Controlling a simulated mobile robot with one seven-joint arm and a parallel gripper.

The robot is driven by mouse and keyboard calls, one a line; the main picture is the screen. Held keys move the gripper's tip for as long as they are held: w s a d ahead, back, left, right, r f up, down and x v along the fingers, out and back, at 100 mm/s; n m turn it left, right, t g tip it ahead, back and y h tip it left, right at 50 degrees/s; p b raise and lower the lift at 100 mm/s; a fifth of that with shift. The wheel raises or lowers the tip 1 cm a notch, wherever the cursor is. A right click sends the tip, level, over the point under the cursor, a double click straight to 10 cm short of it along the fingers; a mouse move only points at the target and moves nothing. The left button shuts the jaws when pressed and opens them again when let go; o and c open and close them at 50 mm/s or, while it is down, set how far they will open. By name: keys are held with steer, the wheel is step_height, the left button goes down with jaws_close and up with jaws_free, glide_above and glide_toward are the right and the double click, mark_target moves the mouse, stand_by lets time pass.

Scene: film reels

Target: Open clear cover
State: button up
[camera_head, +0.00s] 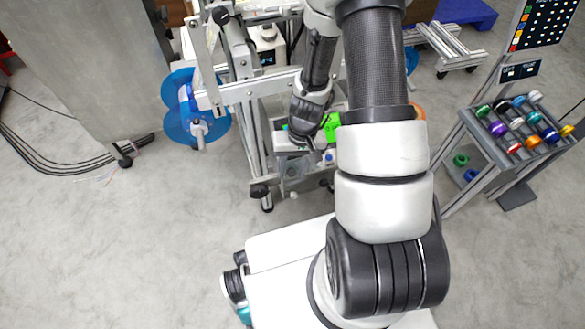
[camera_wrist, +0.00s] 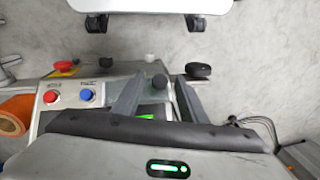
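My gripper (camera_wrist: 160,82) is in the wrist view with its two grey fingers apart. A dark round knob (camera_wrist: 159,81) shows between the fingertips; I cannot tell whether they touch it. Behind and between the fingers is a pale grey part of the machine. I cannot clearly make out the outline of the clear cover or whether it is open or shut. The machine's control panel (camera_wrist: 70,96) is left of the fingers, with a red button (camera_wrist: 50,97) and a blue button (camera_wrist: 87,95). In the head view my arm hides much of the machine around its green screen (camera_head: 333,128).
A red knob (camera_wrist: 63,66) and an orange roll (camera_wrist: 14,115) are at the left in the wrist view. In the head view, a blue reel (camera_head: 183,122) hangs on the aluminium frame (camera_head: 250,92), and a rack of coloured spools (camera_head: 520,128) stands at right.

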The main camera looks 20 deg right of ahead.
mark_target(290, 167)
jaws_close()
steer(key=shift+w+r+p, duration=1.3)
steer(key=shift+w+r, duration=0.05)
steer(key=shift+r, duration=0.15)
steer(key=shift+f, duration=0.1)
jaws_free()
